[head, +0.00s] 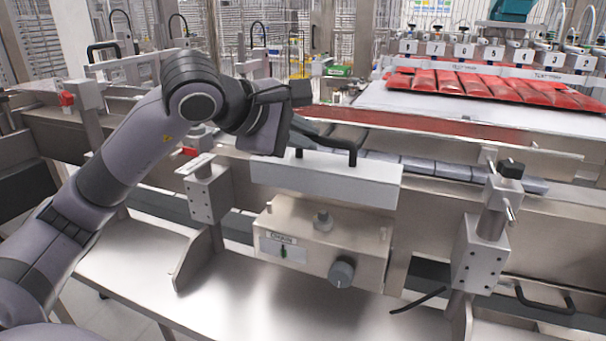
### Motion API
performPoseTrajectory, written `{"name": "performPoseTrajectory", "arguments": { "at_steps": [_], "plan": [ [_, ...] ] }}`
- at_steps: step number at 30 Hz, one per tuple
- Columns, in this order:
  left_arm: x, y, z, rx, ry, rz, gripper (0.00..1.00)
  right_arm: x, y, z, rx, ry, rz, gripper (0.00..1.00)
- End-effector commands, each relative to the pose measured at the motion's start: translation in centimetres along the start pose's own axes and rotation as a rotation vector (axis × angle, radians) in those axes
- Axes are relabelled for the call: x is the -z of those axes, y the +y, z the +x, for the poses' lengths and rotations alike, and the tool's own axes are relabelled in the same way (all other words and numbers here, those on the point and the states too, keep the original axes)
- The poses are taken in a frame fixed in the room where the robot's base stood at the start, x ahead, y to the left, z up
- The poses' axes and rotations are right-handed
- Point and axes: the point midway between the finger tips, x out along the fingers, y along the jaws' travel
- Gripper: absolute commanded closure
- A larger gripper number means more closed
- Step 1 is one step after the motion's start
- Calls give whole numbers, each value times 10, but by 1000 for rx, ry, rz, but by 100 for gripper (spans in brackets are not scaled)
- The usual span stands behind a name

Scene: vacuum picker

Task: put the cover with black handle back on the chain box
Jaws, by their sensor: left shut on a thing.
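The silver cover (325,178) with a black handle (330,141) on top is near the middle of the head view. My left gripper (291,122) is shut at the left end of this handle; its fingertips are largely hidden by the wrist. A steel box (365,250) with a round knob and a small label shows directly below the cover; I take it as the chain box but cannot be sure. The cover hides the box's upper back part, and whether they touch is unclear. My right gripper is not in view.
Behind the cover runs a conveyor with grey segments (415,165). Red packets (480,85) lie on a white surface at upper right. Steel clamp posts stand left (207,190) and right (480,250). A steel shelf (240,300) below is clear.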

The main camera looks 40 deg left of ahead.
Motion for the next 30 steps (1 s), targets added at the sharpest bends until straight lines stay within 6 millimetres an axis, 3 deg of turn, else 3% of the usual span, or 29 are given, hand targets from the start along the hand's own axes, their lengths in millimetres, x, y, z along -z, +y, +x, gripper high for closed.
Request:
{"name": "performPoseTrajectory", "arguments": {
  "at_steps": [15,30],
  "plan": [
    [11,-42,26,-3,-1,-1,100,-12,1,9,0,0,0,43],
    [13,-48,30,-6,-1,-1,100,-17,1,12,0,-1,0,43]
  ]
}}
